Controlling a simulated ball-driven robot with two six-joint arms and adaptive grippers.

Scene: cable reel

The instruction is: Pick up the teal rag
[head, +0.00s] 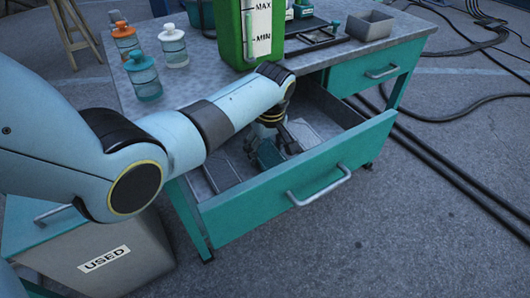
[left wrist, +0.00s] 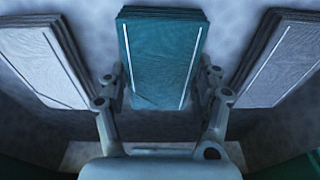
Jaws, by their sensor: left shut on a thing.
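The teal rag (head: 268,154) lies folded in the open drawer, in the middle between two other rag stacks. In the left wrist view the teal rag (left wrist: 162,50) has white stripes along its sides and layered edges at its far end. My left gripper (left wrist: 163,78) has one finger on each side of it and is shut on it. In the head view my left gripper (head: 274,141) reaches down into the drawer, and the wrist partly hides the rag. My right gripper is in neither view.
A pale rag (left wrist: 42,65) and a grey rag (left wrist: 280,60) flank the teal one. The drawer's teal front (head: 300,180) and walls surround them. A green container (head: 236,35) and several bottles stand on the bench (head: 195,85). A "USED" bin (head: 110,255) stands at lower left.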

